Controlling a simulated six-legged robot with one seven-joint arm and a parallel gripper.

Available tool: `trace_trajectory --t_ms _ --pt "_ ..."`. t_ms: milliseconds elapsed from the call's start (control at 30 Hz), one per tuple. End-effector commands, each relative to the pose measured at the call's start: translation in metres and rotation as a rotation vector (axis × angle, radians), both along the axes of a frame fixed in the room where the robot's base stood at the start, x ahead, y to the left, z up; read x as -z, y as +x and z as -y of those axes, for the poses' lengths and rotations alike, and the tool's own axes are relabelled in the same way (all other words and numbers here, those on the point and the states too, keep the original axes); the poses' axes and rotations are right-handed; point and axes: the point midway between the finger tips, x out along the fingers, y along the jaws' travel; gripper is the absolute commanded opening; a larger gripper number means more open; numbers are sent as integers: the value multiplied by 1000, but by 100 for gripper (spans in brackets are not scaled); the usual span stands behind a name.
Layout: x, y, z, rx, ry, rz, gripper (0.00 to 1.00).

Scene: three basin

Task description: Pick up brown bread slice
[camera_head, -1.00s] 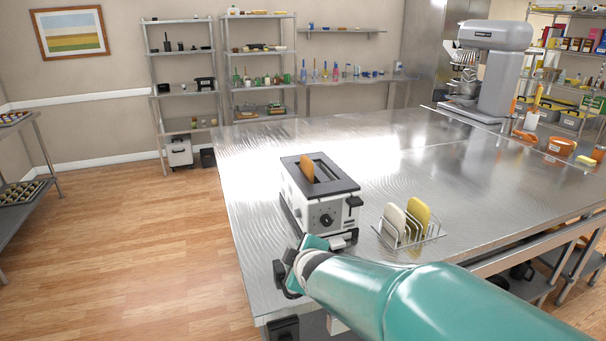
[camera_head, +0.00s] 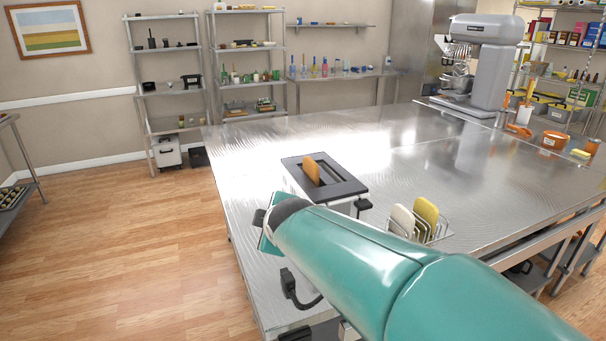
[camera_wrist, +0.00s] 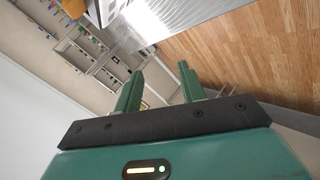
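A brown bread slice (camera_head: 312,171) stands upright in a slot of the toaster (camera_head: 345,187), its upper part sticking out. My arm hides the toaster's front. A white slice (camera_head: 402,219) and a yellow slice (camera_head: 426,214) stand in a wire rack (camera_head: 441,232) to the right of the toaster. My gripper (camera_wrist: 160,76) shows two fingers spread apart with nothing between them in the wrist view.
The metal table (camera_head: 257,161) is clear behind the toaster. A black cable (camera_head: 292,290) lies near its front left edge. A large mixer (camera_head: 480,62) stands at the back right, with orange containers (camera_head: 555,140) nearby. Wooden floor (camera_head: 110,250) is open at left.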

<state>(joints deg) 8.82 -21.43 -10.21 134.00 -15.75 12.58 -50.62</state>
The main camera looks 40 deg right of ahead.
Motion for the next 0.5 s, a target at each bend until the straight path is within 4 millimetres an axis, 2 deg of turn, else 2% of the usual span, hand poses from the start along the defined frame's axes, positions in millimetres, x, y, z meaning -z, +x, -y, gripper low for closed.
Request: trace_trajectory --t_ms 33,200,400,500 --pt "0 11 21 -32 -97 5 40" --pt "-8 41 94 -186 -534 6 40" --pt "-7 61 174 -377 -1121 -68 40" --pt "-2 64 206 -472 -1416 -127 40"
